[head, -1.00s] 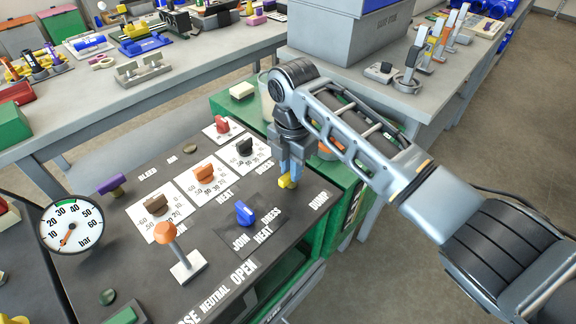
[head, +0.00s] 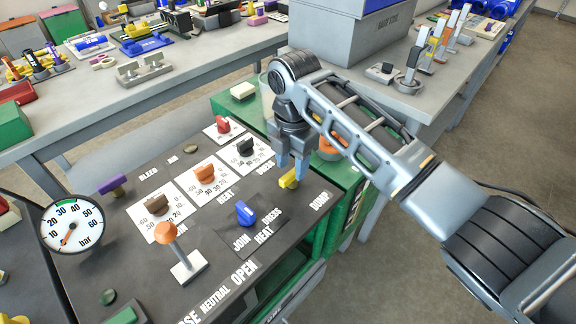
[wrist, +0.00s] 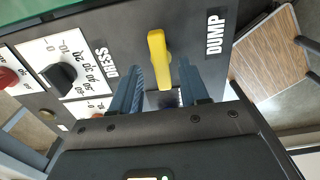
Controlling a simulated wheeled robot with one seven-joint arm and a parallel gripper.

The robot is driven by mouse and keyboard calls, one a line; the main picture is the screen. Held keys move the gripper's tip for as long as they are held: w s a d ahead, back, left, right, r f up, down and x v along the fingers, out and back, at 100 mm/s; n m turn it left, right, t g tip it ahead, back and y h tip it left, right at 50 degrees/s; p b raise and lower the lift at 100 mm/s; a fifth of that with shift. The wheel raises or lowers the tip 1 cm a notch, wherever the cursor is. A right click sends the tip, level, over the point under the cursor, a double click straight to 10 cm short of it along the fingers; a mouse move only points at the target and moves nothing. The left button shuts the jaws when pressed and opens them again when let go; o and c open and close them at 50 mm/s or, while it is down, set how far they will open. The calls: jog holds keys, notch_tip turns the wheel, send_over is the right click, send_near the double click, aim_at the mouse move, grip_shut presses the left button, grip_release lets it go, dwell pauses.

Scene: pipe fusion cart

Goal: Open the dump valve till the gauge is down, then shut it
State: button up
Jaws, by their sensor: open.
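The yellow dump valve handle (head: 288,179) sits on the dark panel beside the DUMP label (head: 320,200). In the wrist view the handle (wrist: 157,48) shows as a lever lying nearly in line with my fingers. My gripper (head: 292,171) is open, its blue fingers just above the handle; in the wrist view the fingers (wrist: 158,82) stand apart on either side of the handle's near end. I cannot tell whether they touch it. The round bar gauge (head: 72,226) is at the left; its red needle points to the lower left, near the low end.
An orange-knobbed lever (head: 166,232), a blue knob (head: 244,212) and a black knob (head: 245,147) stand on the panel near the handle. A grey bin (head: 350,40) is on the bench behind my arm. Floor shows clear at the right.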

aim_at(292, 172)
notch_tip(292, 172, up, 6)
jog(key=shift+r, duration=0.25)
dwell(0.5)
